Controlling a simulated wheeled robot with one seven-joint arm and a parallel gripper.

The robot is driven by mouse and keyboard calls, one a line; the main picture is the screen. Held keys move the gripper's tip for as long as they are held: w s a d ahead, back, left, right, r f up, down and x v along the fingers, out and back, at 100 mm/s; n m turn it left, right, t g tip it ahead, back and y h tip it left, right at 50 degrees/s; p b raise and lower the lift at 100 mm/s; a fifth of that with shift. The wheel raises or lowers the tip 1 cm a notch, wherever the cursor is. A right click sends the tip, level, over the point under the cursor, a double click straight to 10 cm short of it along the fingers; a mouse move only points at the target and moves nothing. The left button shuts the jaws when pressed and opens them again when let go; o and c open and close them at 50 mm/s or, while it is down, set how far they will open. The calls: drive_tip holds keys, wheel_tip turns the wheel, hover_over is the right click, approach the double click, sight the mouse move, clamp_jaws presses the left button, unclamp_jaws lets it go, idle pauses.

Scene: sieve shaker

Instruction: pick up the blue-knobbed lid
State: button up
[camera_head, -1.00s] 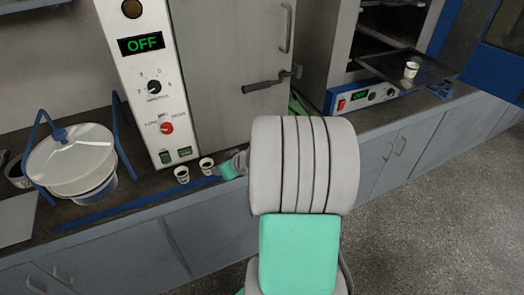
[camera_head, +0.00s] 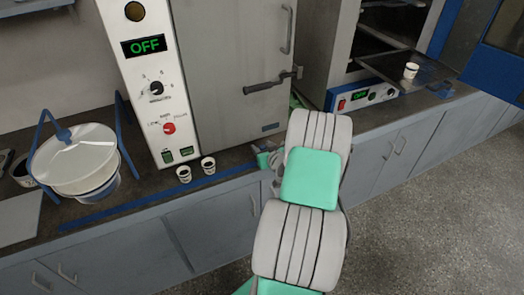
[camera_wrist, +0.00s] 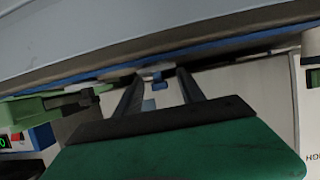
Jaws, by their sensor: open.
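My gripper is mostly hidden behind my arm in the head view, well to the right of the lid and near the counter's edge. In the wrist view my gripper (camera_wrist: 159,92) has its two dark fingers apart, with nothing seen held. A small blue piece (camera_wrist: 158,80) shows between and beyond the fingertips. The lid is not recognisable in the wrist view.
Two small cups (camera_head: 208,164) stand on the counter before a tall cabinet whose display (camera_head: 143,46) reads OFF. A blue strip (camera_head: 140,204) runs along the counter. Another cup (camera_head: 411,70) stands on a tray at the right. The floor (camera_head: 430,210) at the lower right is clear.

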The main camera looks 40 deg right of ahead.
drive_tip(key=shift+c, duration=0.5)
clamp_jaws()
